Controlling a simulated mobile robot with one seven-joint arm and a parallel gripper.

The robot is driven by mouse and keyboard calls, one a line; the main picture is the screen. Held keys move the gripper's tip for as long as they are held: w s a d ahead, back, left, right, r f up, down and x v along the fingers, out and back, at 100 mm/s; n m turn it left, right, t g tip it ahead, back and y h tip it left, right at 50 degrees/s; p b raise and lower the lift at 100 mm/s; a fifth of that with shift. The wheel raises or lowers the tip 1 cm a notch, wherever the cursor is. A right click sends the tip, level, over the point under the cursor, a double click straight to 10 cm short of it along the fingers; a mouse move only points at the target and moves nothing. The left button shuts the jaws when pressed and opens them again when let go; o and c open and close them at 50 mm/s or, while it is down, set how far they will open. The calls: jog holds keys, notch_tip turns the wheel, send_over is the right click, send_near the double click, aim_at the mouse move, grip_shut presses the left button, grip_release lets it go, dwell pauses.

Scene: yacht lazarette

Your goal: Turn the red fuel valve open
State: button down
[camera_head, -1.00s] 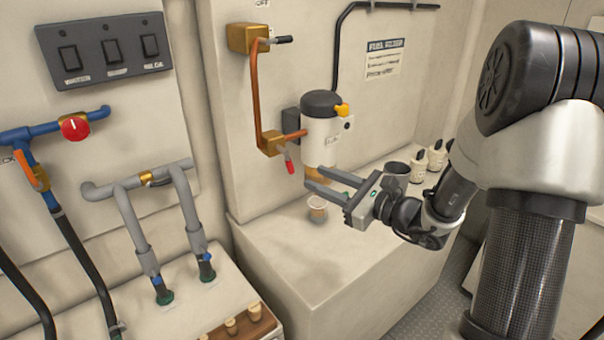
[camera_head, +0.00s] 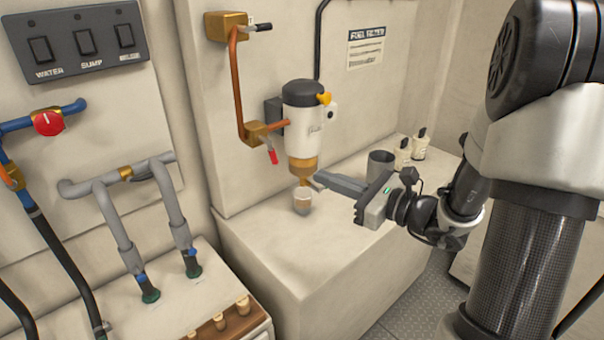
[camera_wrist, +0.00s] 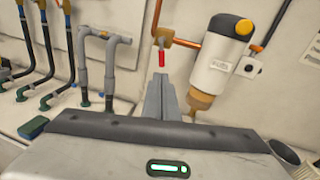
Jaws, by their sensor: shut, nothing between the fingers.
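The red-handled fuel valve (camera_head: 272,157) is on a brass block (camera_head: 262,132) at the lower end of a copper pipe, left of the white fuel filter (camera_head: 303,125). Its red lever hangs down, slightly tilted, in the head view. In the wrist view the red lever (camera_wrist: 161,60) points down just above the fingertips. My gripper (camera_head: 318,178) is shut and empty, its fingers together and pointing left toward the filter's amber bowl. The fingertips (camera_wrist: 160,77) appear apart from the lever; the exact depth gap is unclear.
A dark cup (camera_head: 381,163) and two small bottles stand behind my gripper. A black-handled valve (camera_head: 230,27) sits above. A red round knob (camera_head: 48,122) is on blue piping at left.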

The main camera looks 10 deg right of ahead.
jog(key=a+f+m+b, duration=0.2)
jog(key=a+m+b, duration=0.55)
jog(key=m, duration=0.85)
jog(key=r+x, duration=0.1)
jog(key=x, duration=1)
jog(key=shift+w+d+r, duration=0.15)
jog(key=shift+w+d, duration=0.05)
jog(key=shift+d, duration=0.75)
jog(key=shift+w+d+r, duration=0.15)
jog(key=shift+w+d, duration=0.05)
jog(key=shift+d, duration=0.75)
